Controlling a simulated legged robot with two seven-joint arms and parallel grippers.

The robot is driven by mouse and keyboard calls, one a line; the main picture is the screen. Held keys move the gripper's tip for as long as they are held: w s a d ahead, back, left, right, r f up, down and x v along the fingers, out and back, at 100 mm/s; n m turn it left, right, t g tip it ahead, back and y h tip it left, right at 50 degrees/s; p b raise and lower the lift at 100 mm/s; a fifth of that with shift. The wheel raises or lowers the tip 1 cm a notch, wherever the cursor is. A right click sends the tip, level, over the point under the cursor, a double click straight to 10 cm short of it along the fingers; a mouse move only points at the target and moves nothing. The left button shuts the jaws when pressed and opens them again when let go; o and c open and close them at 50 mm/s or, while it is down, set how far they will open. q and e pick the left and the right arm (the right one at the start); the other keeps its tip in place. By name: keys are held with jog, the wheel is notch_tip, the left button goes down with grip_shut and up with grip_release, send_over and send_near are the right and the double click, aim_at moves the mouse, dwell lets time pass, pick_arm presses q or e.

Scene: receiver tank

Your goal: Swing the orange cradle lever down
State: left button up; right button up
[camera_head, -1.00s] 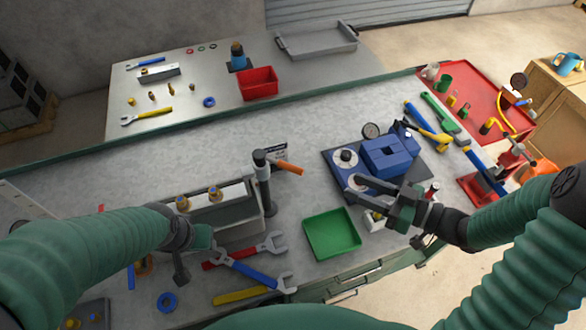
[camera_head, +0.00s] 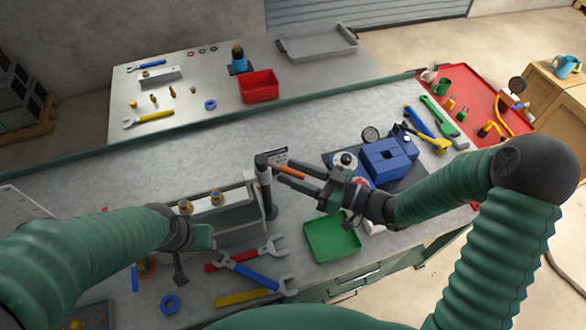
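The orange cradle lever (camera_head: 290,171) sticks out to the right from the top of a dark post (camera_head: 264,188) at the right end of the grey cradle block (camera_head: 235,213). It slants slightly down in the picture. My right gripper (camera_head: 281,171) is open, its two fingers pointing left, one on each side of the lever in the picture. I cannot tell whether they touch it. My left gripper (camera_head: 181,268) hangs at the lower left, in front of the cradle block and away from the lever; its finger opening does not show clearly.
A green tray (camera_head: 332,250) lies below my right gripper. Wrenches, including a red one (camera_head: 228,262) and a yellow one (camera_head: 243,298), lie in front of the cradle. A blue vise-like block (camera_head: 386,160) stands to the right.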

jog(key=shift+w+a, duration=0.15)
jog(key=shift+a, duration=0.1)
grip_shut()
dwell(1.3)
